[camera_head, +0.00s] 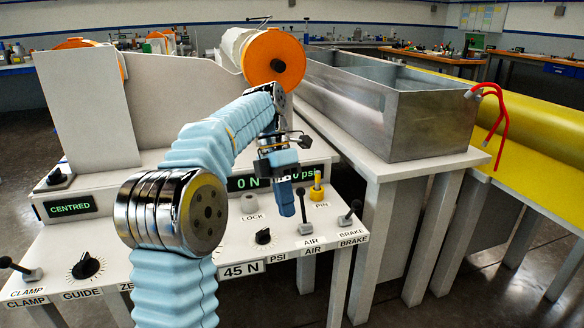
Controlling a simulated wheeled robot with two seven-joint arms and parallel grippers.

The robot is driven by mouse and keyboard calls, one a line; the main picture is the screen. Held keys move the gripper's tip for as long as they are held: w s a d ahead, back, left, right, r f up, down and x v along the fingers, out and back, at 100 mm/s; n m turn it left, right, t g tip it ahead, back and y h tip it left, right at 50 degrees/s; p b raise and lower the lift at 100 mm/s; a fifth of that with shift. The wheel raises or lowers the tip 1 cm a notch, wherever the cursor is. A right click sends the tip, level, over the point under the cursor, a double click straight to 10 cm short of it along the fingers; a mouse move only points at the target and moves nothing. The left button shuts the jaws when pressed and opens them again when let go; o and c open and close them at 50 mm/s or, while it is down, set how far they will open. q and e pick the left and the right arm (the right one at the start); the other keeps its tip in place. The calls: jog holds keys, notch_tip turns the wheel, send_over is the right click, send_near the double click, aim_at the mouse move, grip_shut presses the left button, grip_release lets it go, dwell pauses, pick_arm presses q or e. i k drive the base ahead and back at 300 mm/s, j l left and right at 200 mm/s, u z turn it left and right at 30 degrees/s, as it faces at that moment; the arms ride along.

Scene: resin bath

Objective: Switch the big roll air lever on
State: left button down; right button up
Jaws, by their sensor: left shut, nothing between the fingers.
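The air lever (305,211) is a dark lever with a black knob on the front panel, above the AIR labels. It stands roughly upright, leaning slightly back. My left gripper (286,208) points down just to the left of the air lever, its blue fingers shut and empty. A small gap shows between fingers and lever in this view; the depth between them is hard to judge. The big roll (272,56), with an orange end and dark hub, sits behind the panel. My right gripper is out of view.
A brake lever (349,212) stands right of the air lever. A yellow pin (317,187) is behind it, and a PSI knob (263,236) and LOCK button (249,203) lie to the left. A display (245,183) stands behind. A metal bath (400,115) is at the right.

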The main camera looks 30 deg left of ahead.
aim_at(301, 192)
jog(key=i+j, duration=0.8)
jog(key=j, duration=0.1)
